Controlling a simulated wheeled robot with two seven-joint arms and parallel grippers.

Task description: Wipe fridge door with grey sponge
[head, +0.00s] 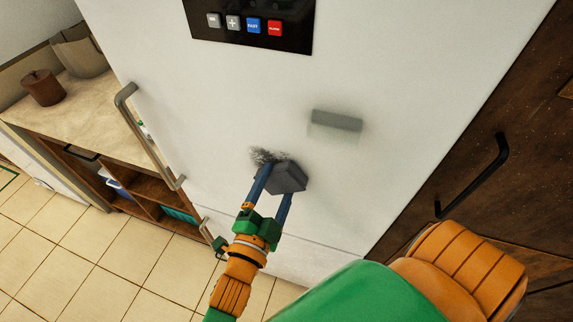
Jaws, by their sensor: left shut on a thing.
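The white fridge door (235,95) fills the middle of the head view. My left gripper (272,187) is in front of its lower part, its blue fingers shut on a dark grey sponge (288,177). The sponge is at the door surface; I cannot tell for certain whether it is touching. A fuzzy grey smudge (264,155) marks the door just above and left of the sponge. My right gripper is not in view.
A grey rectangular piece (337,120) is on the door above the sponge. The long door handle (145,137) sticks out at left. A control panel (250,25) is at top. A dark cabinet with a black handle (473,177) stands right; a counter (82,117) stands left.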

